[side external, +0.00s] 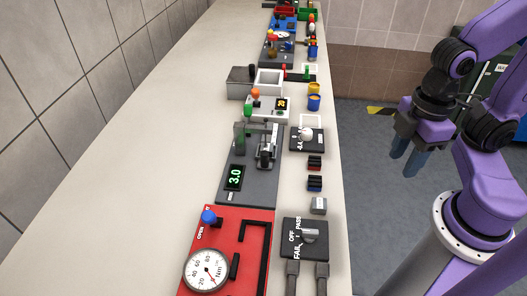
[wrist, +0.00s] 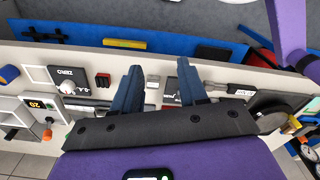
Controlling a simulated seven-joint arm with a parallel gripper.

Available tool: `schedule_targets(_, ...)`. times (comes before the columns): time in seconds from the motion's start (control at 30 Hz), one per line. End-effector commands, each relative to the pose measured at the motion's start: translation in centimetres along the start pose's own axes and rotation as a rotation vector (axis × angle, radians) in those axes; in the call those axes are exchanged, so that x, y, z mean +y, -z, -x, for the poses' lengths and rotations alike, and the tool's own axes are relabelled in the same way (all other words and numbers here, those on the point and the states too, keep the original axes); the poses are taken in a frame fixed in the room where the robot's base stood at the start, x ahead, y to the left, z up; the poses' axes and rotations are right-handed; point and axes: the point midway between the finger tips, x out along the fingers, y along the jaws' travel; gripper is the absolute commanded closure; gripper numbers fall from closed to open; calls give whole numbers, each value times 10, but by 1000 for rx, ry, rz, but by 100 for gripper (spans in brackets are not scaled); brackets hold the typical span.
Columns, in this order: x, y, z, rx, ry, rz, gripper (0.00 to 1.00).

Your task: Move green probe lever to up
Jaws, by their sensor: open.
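Two green parts show in the side external view, and I cannot tell for sure which is the probe lever. One is a green knob (side external: 248,109) beside the grey device with the 3.0 display (side external: 234,177). The other is a small upright green lever (side external: 307,72) farther back, near a red one. My gripper (side external: 402,163) is open and empty, to the right of the bench and apart from both. The wrist view shows its two blue fingers (wrist: 158,68) spread over the bench. I cannot make out a green lever there.
The long bench (side external: 130,170) carries a red panel with a dial gauge (side external: 207,270), a PASS/FAIL switch box (side external: 305,240), a white-knobbed box (side external: 307,138) and a device with an orange knob (side external: 255,93). It also shows in the wrist view (wrist: 47,133). The bench's left side is clear.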

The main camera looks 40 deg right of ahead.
Motion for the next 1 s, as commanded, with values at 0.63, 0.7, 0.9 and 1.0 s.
schedule_targets(0.63, 1, 0, -7, -82, 70, -158, 49)
schedule_targets(0.7, 0, 2, -12, -146, 131, -287, 49)
schedule_targets(0.9, -1, 19, -24, -339, 365, -729, 49)
schedule_targets(1.0, 2, 34, -27, -422, 497, -946, 49)
